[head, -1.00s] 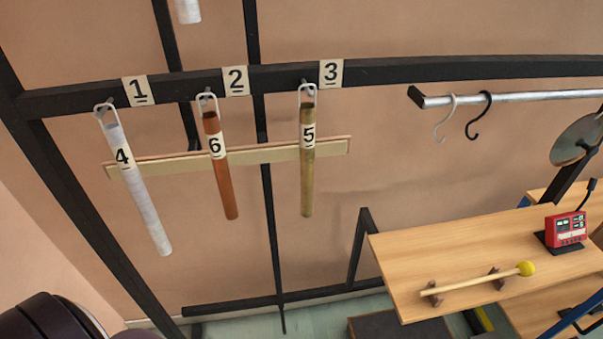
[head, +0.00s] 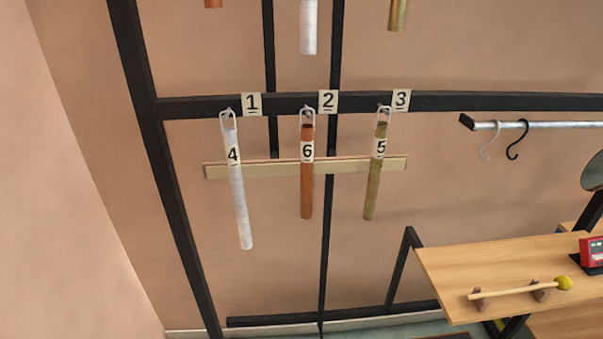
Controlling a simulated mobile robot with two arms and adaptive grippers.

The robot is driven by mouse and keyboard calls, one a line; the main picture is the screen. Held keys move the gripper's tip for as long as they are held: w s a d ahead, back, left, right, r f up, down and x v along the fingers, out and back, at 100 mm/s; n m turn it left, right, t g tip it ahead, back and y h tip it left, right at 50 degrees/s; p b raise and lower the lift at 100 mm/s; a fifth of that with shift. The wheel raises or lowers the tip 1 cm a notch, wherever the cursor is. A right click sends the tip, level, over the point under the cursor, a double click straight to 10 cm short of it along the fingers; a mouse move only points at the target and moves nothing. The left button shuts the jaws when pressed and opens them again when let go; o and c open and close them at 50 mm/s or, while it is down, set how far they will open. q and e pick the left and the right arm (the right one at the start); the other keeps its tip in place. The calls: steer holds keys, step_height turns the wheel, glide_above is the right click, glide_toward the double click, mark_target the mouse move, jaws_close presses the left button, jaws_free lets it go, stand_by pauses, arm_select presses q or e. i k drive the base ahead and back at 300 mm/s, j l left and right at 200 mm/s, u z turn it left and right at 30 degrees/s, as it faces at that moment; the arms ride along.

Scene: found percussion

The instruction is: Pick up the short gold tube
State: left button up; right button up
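A short gold tube (head: 373,186) labelled 5 hangs by a white loop from the black rail under the number 3 tag. A copper-coloured tube (head: 306,188) labelled 6 hangs to its left under tag 2. A longer silver-white tube (head: 240,205) labelled 4 hangs under tag 1. The lower ends of other tubes show at the top edge: one copper (head: 213,3), one white (head: 308,28) and one gold (head: 398,15). Neither of my grippers is in view.
A pale wooden bar (head: 270,168) runs behind the hanging tubes. A wooden shelf (head: 450,270) at the lower right holds a yellow-headed mallet (head: 520,289) on rests and a red device (head: 592,250). Two hooks (head: 502,140) hang from a metal rod.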

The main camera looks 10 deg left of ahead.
mark_target(382, 127)
steer(key=i+l+u, duration=0.15)
steer(key=l, duration=0.15)
steer(key=i+l+u, duration=0.35)
steer(key=l, duration=0.3)
steer(key=l+u, duration=0.2)
steer(key=l, duration=0.15)
steer(key=i+l+u, duration=0.15)
steer(key=l, duration=0.2)
